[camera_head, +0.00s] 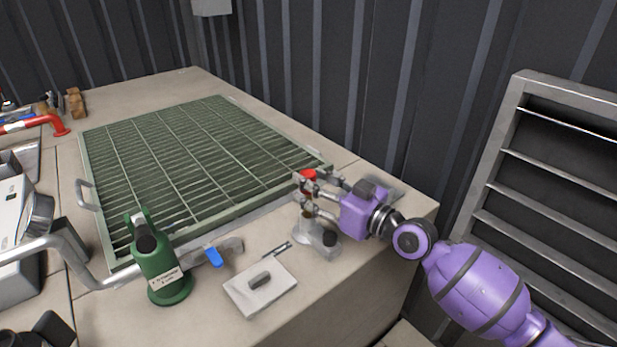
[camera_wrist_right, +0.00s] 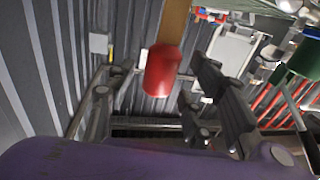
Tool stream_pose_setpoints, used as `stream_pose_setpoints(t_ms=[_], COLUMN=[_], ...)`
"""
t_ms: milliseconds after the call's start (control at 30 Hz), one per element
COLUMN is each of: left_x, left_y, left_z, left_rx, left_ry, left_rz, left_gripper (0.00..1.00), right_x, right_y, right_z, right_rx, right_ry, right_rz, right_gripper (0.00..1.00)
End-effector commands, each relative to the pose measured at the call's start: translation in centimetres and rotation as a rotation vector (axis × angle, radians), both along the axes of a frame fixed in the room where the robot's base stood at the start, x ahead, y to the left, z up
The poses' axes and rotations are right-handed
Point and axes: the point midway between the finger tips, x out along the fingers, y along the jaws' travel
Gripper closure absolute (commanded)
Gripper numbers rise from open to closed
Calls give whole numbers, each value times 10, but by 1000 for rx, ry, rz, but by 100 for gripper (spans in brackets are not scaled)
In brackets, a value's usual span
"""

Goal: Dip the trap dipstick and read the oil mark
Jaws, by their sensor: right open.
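A red grip (camera_head: 308,174), apparently the dipstick's handle, stands above a small grey fitting (camera_head: 306,232), apparently the trap, near the bench's right edge. My right gripper (camera_head: 303,194) is open, with its fingers around the red part. In the right wrist view the red grip (camera_wrist_right: 162,72) lies between the spread fingers, with a gap to the right finger; contact on the left is unclear. A tan strip (camera_wrist_right: 174,22) joins its end. No oil mark is visible. My left gripper is not in view.
A pale plate (camera_head: 241,296) with a dark block lies in front of the fitting. A green labelled container (camera_head: 163,272) and a blue lever (camera_head: 213,257) stand left of it. A green grating (camera_head: 190,155) covers the bench behind. A louvred panel (camera_head: 545,180) stands right.

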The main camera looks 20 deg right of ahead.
Motion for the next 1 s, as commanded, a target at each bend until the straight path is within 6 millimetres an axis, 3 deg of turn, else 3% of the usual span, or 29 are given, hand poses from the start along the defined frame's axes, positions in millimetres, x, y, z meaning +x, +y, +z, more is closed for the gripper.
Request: stream_pose_setpoints(t_ms=[200, 500, 867, 1000], left_x=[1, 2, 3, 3], left_y=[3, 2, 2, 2], left_z=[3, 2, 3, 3], left_rx=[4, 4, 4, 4], left_ry=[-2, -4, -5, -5], left_rz=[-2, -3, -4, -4], left_gripper=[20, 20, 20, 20], right_x=[18, 20, 20, 20], right_y=[10, 11, 10, 10], right_z=[0, -1, -1, -1], right_rx=[1, 0, 0, 0], right_ry=[0, 2, 1, 1], right_rz=[-1, -1, -1, -1], right_gripper=[52, 53, 100, 100])
